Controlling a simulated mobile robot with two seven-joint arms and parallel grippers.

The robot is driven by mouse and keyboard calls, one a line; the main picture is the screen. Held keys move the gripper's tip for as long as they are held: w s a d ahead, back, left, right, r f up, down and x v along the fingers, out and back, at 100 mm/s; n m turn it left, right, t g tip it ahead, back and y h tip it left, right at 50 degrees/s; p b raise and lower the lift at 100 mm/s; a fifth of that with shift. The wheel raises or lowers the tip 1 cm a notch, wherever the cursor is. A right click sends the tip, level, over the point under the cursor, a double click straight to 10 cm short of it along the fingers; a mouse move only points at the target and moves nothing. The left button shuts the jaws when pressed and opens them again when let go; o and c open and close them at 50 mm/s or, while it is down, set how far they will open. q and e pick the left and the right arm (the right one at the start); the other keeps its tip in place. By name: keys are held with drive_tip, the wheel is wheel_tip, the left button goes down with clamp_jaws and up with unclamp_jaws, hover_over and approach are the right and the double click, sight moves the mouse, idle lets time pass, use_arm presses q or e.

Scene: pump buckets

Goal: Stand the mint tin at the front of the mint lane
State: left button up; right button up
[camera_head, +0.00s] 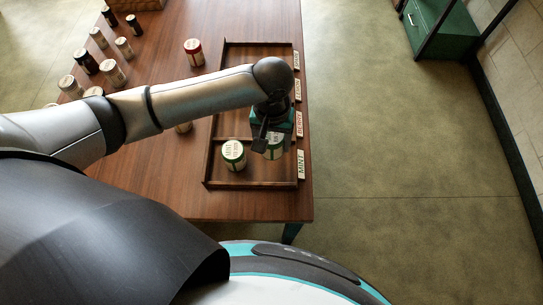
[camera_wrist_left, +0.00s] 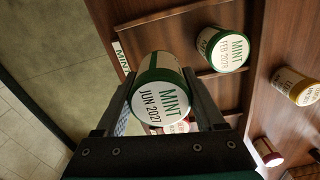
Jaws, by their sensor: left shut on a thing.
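My left gripper (camera_head: 268,138) is shut on a white mint tin with green bands (camera_head: 274,152). In the left wrist view the held tin (camera_wrist_left: 161,98) sits between both fingers, its lid reading MINT JUN 2027. It is over the label end of the mint lane; I cannot tell whether its base touches the tray floor. The mint label (camera_head: 301,164) is on the tray's right edge. A second mint tin (camera_head: 233,155) stands upright in the same lane, left of the held tin and apart from it. It also shows in the left wrist view (camera_wrist_left: 222,50). My right gripper is out of view.
The wooden tray (camera_head: 208,168) has low dividers and other lane labels (camera_head: 298,123) beyond the mint one. A red-topped tin (camera_head: 194,52) stands behind the tray. Several jars (camera_head: 113,73) stand at the table's left. My left arm hides part of the tray.

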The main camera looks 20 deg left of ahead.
sight(272, 135)
use_arm(q)
wheel_tip(272, 135, down, 8)
drive_tip(key=shift+r+b, duration=0.1)
drive_tip(key=shift+b, duration=0.75)
drive_tip(key=o, duration=1.5)
wheel_tip(272, 135, up, 12)
drive_tip(key=p, duration=0.3)
